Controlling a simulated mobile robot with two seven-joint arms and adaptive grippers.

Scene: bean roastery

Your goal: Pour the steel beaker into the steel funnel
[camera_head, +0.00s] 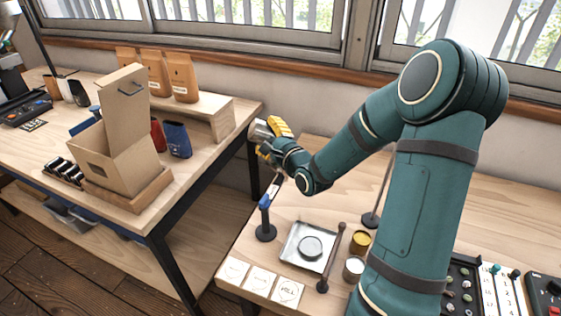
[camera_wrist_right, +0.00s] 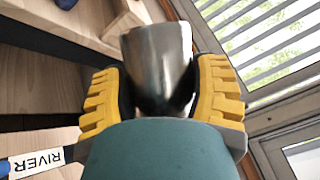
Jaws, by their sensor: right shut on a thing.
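My right gripper (camera_head: 268,138) has yellow finger pads and is at the far left end of the near bench, by the gap between the two benches. In the right wrist view the gripper (camera_wrist_right: 160,95) is shut on the steel beaker (camera_wrist_right: 158,55), a shiny grey cylinder between both pads. In the head view only a small grey part of the beaker (camera_head: 257,131) shows beside the fingers. Its contents are not visible. I cannot make out the steel funnel; my right arm covers part of the near bench. My left gripper is not in view.
Below the gripper stands a blue-topped post (camera_head: 265,218) with a tag. Nearby are a square metal tray (camera_head: 292,262) with a round dish, a dark rod stand (camera_head: 335,255), small cups (camera_head: 360,242) and white cards (camera_head: 260,280). The left bench holds an open carton (camera_head: 120,135).

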